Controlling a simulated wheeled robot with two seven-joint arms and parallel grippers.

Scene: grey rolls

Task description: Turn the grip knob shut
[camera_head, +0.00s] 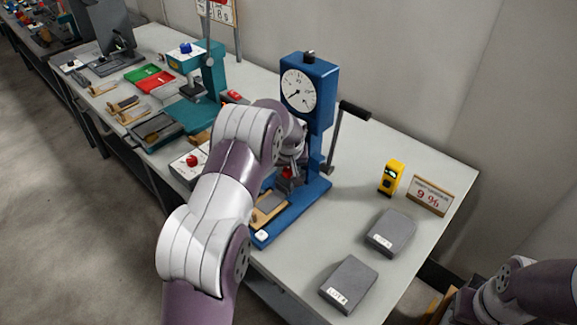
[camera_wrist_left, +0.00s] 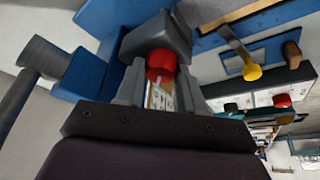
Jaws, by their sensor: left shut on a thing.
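A blue tester stand (camera_head: 318,150) with a round white dial (camera_head: 298,91) stands on the bench. A red knob (camera_head: 287,171) on its lower clamp is partly hidden behind my left wrist. In the left wrist view, the red knob (camera_wrist_left: 160,64) sits on a dark grey clamp block (camera_wrist_left: 157,38). My left gripper (camera_wrist_left: 160,82) has its fingers on either side of the knob and is shut on it. My left gripper (camera_head: 290,160) is at the stand's front in the head view. Part of my right arm shows at the lower right; its gripper is not visible.
A black-handled lever (camera_head: 345,125) sticks out right of the stand. Two grey blocks (camera_head: 392,231) (camera_head: 348,284), a yellow device (camera_head: 391,178) and a "9 %" sign (camera_head: 430,196) stand to the right. A teal press (camera_head: 205,75) is at left. Bare bench lies between stand and blocks.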

